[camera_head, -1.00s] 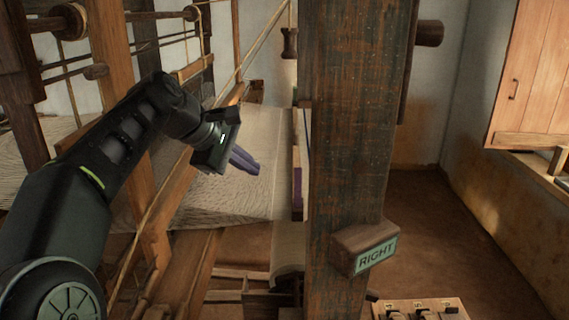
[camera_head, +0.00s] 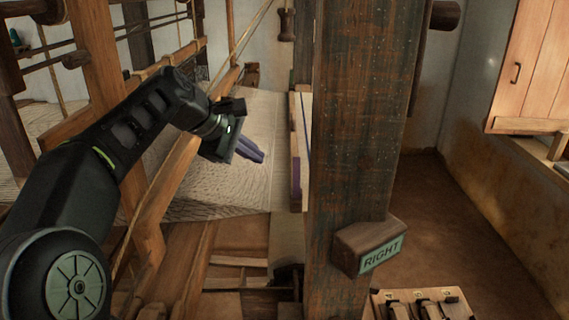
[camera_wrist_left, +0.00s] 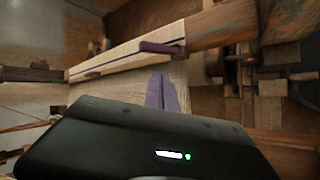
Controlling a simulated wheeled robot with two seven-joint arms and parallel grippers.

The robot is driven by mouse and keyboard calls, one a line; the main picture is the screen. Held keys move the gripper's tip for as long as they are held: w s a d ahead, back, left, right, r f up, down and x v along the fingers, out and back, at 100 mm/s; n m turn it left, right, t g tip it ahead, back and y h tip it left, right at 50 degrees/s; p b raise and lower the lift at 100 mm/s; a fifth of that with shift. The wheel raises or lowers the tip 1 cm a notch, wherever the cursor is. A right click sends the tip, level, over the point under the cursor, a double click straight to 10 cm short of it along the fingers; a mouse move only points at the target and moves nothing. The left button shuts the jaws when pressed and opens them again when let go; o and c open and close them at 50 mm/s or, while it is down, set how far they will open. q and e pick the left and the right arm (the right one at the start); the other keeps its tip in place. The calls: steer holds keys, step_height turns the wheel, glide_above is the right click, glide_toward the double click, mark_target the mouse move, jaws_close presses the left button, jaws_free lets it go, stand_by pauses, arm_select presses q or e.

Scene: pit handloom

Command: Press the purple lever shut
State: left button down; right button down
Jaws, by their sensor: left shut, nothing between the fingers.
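The purple lever (camera_head: 296,178) shows in the head view as a narrow upright strip on the pale wooden beam, just left of the big post. In the left wrist view the lever (camera_wrist_left: 162,48) is a short dark purple bar sticking out from the beam's end. My left gripper (camera_head: 251,151) has purple-grey fingers, shut with nothing between them. It is over the woven cloth, left of the lever and apart from it. In the left wrist view the fingers (camera_wrist_left: 162,92) point towards the beam, below the lever. My right gripper is not in view.
A thick dark post (camera_head: 355,150) stands right of the lever, with a wooden block marked RIGHT (camera_head: 370,245) on it. The pale cloth (camera_head: 215,185) spreads under my left gripper. A slanted wooden beam (camera_head: 160,205) and cords lie to the left.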

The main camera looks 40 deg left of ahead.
arm_select(q)
steer(key=p, duration=0.1)
glide_toward(296, 177)
step_height(296, 177, down, 2)
steer(key=w+a, duration=0.1)
steer(key=a, duration=0.1)
steer(key=w, duration=0.1)
steer(key=w+p, duration=0.1)
steer(key=w+d+f, duration=0.1)
steer(key=shift+w+f, duration=0.15)
steer(key=shift+w, duration=0.2)
